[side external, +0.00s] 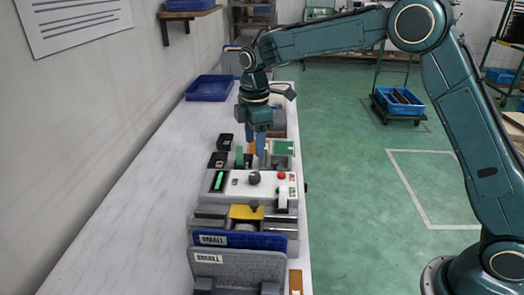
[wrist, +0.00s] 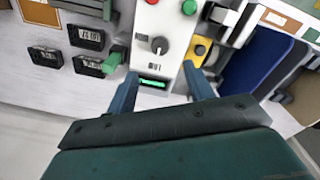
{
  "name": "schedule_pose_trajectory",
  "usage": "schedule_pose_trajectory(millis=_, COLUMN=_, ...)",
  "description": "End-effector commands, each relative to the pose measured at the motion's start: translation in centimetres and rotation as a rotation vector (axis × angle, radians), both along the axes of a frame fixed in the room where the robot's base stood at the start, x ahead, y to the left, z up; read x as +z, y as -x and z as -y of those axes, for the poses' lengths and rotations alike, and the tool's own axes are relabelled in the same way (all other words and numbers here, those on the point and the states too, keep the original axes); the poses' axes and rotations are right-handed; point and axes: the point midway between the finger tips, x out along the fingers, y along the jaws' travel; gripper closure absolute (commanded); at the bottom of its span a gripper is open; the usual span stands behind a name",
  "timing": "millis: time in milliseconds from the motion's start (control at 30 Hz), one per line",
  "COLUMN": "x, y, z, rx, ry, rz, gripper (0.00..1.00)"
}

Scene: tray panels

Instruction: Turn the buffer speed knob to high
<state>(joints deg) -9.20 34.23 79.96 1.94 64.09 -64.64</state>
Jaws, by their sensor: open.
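A dark round knob (side external: 254,178) sits on a white panel (side external: 235,187) in the side view. In the wrist view the knob (wrist: 159,45) shows near the top centre, with small markings around it that I cannot read. I cannot tell its exact setting. My gripper (side external: 254,148) points down above the panel area, apart from the knob. In the wrist view my gripper (wrist: 162,88) is open and empty, with one finger on each side of the green display (wrist: 153,82). The knob lies just beyond the fingertips.
A red button (side external: 281,175) and a green button (wrist: 189,7) share the white panel. A yellow panel (wrist: 198,50) stands beside it. Dark digital units (wrist: 87,37) and a green handle (wrist: 113,60) are on the other side.

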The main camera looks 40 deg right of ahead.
Motion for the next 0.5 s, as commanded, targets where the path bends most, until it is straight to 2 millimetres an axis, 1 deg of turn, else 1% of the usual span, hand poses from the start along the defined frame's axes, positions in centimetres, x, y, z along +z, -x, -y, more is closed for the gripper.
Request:
schedule_pose_trajectory(millis=33, x=-0.9, y=0.1, z=0.0, rx=0.0, ry=0.0, rz=-0.005, gripper=0.48)
schedule_pose_trajectory(millis=200, x=-3.5, y=0.0, z=0.1, rx=-0.001, ry=0.0, rz=-0.005, gripper=0.48)
schedule_pose_trajectory(millis=500, x=-7.9, y=-0.2, z=0.1, rx=-0.001, ry=0.0, rz=-0.003, gripper=0.48)
